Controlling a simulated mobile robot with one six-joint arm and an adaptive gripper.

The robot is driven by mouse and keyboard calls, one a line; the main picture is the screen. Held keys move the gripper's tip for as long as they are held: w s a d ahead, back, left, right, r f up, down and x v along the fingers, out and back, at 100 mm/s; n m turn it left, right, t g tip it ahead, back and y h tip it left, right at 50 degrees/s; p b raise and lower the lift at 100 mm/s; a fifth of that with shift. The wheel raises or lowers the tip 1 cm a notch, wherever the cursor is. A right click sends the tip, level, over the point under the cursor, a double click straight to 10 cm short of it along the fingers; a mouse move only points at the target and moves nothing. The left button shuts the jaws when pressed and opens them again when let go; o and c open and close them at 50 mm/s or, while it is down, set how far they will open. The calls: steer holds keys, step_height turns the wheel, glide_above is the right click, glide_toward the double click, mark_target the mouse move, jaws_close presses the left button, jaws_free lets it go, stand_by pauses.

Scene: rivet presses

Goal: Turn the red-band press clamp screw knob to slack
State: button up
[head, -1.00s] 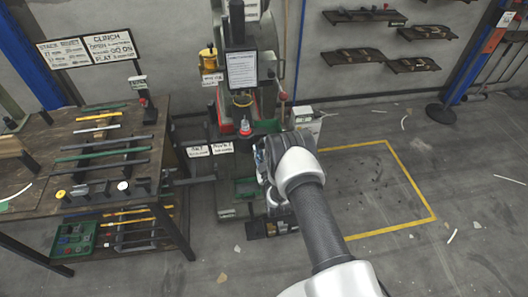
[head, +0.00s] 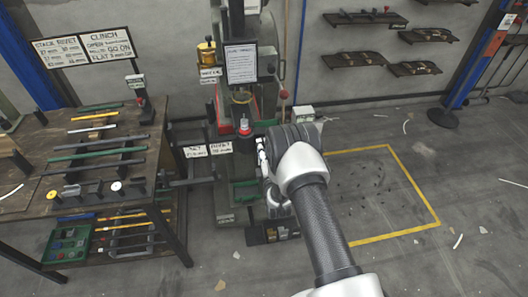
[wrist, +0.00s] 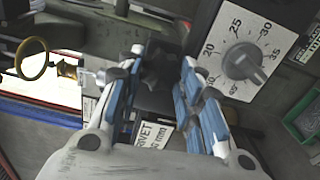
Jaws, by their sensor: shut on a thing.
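The press (head: 242,100) stands against the back wall in the head view, with a red band (head: 245,127) low on its front. My gripper (head: 262,155) is just right of and below that band. In the wrist view my gripper (wrist: 160,75) has its blue-padded fingers on either side of a dark knob (wrist: 157,72) and is shut on it. The knob is partly hidden by the fingers and lies in shadow, so its turn angle cannot be read.
A numbered dial (wrist: 242,65) with a grey pointer knob sits right of the fingers in the wrist view. A brass ring (wrist: 33,60) is at left. A workbench (head: 30,205) with bars stands left in the head view.

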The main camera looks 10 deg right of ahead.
steer(key=n+b, duration=0.5)
steer(key=n, duration=0.7)
stand_by(0.5)
steer(key=o, duration=1.1)
steer(key=shift+c, duration=0.2)
steer(key=s, duration=1.2)
